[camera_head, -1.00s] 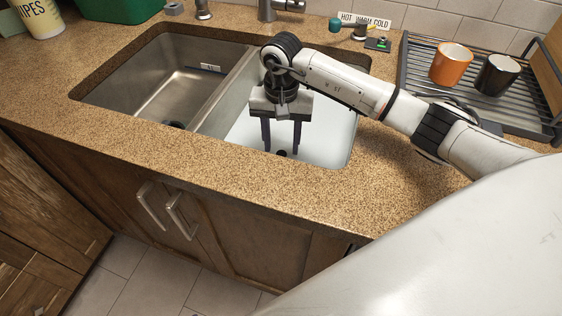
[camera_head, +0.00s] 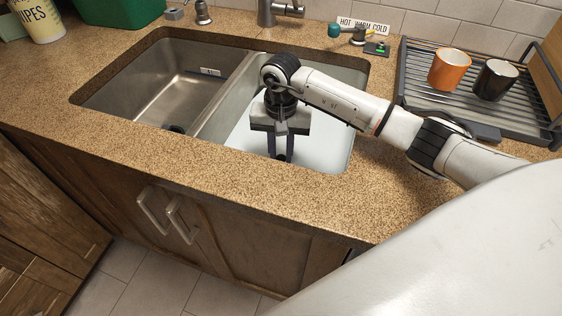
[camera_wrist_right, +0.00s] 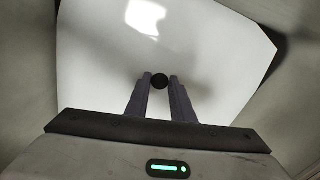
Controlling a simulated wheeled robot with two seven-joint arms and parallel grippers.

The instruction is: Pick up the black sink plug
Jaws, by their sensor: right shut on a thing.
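The black sink plug (camera_wrist_right: 159,81) is a small dark round thing between the fingertips of my right gripper (camera_wrist_right: 160,78) in the right wrist view. In the head view this gripper (camera_head: 281,155) reaches straight down into the right sink basin (camera_head: 325,140), near its front wall. Its fingers are shut on the plug, which is mostly hidden there by the fingertips. The plug is low over the basin's white floor; I cannot tell whether it still touches it. My left gripper is not in view.
The left basin (camera_head: 150,95) is empty except for a dark spot at its front. Speckled counter (camera_head: 200,160) rims both basins. A faucet (camera_head: 270,12) stands behind. A rack (camera_head: 410,75) with an orange mug (camera_head: 449,70) and a black mug (camera_head: 495,78) stands right.

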